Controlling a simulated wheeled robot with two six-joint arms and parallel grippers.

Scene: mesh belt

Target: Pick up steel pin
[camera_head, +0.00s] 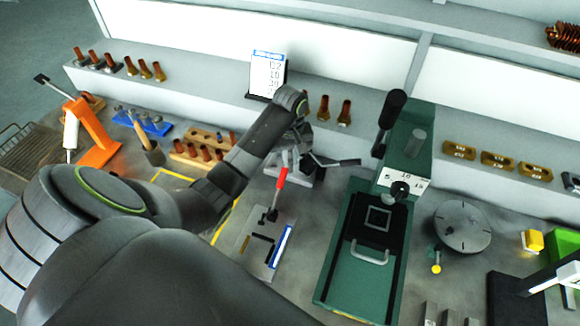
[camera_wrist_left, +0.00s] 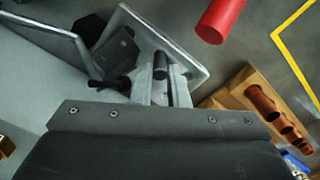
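A dark upright cylinder, which looks like the steel pin (camera_wrist_left: 160,66), shows in the left wrist view. It stands at a pale grey fixture (camera_wrist_left: 190,62), just beyond my gripper body. My left gripper (camera_head: 303,135) reaches down over this fixture in the head view. In the left wrist view two light grey strips (camera_wrist_left: 167,92) lie close to the pin; I cannot tell whether they are my fingers or part of the fixture. Whether the pin is held is unclear. Several small grey pins stand in a blue rack (camera_head: 142,121) at the left.
A toggle clamp with a red handle (camera_head: 280,178) stands in front of the fixture. A wooden block (camera_wrist_left: 250,90) with copper-coloured cylinders is close beside it. A green press (camera_head: 335,278) stands to the right. An orange stand (camera_head: 98,135) is at the left.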

